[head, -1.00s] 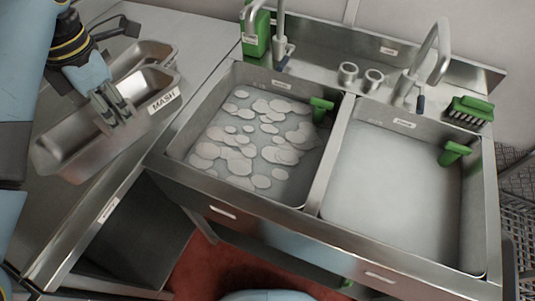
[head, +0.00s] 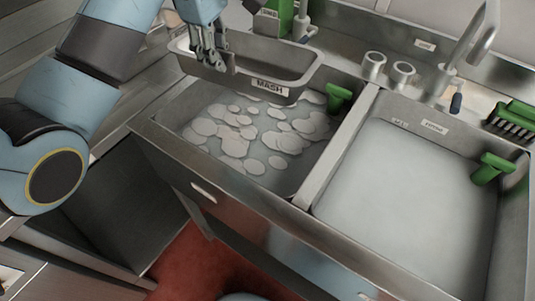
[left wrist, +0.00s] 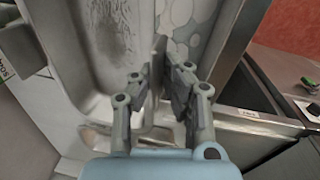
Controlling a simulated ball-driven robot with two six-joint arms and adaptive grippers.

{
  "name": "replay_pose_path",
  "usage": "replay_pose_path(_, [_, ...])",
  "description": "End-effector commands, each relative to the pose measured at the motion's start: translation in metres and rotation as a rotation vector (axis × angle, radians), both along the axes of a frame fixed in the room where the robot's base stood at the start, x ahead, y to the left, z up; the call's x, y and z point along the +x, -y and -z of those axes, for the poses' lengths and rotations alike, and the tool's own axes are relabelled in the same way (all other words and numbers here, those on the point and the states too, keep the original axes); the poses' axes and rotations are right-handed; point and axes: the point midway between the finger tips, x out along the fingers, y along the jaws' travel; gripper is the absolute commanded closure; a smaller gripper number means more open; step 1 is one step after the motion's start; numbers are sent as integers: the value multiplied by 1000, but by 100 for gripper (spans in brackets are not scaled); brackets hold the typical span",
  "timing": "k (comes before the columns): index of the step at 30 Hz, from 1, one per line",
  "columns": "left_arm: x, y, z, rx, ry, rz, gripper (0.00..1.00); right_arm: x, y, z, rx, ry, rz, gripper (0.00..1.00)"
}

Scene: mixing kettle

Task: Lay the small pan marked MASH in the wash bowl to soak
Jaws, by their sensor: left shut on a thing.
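The small metal pan marked MASH (head: 305,76) hangs upright over the back part of the left sink bowl (head: 172,148), which holds water with pale foam patches. I take this as the wash bowl; its label is not readable. My left gripper (head: 216,66) is shut on the pan's near wall, towards its left end. In the left wrist view the fingers (left wrist: 160,88) grip the wall of the pan (left wrist: 85,50), with foam patches beyond. The pan hides the back of the bowl. My right gripper is not in view.
The right bowl (head: 410,200) holds clear-looking liquid without foam patches. A tap (head: 470,50), two small metal cups (head: 388,70) and a green brush (head: 512,120) stand along the back. Green handles (head: 338,97) sit at each bowl's right side.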

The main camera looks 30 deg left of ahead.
Motion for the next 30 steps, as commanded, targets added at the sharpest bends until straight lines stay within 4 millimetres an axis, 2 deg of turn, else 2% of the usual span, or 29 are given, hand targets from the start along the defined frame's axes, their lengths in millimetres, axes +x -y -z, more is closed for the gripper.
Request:
replay_pose_path(1, [4,-4,13,3,15,71,100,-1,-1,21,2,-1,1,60])
replay_pose_path(12, [16,-21,48,-26,83,647,100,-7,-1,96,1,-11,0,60])
replay_pose_path(18, [19,-26,56,-46,103,841,100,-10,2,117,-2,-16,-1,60])
replay_pose_path(23, [19,-27,61,-55,109,903,100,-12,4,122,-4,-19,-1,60])
replay_pose_path(26, [18,-27,77,-59,107,910,100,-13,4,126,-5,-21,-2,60])
replay_pose_path(30, [17,-27,115,-59,105,908,100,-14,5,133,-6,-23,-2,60])
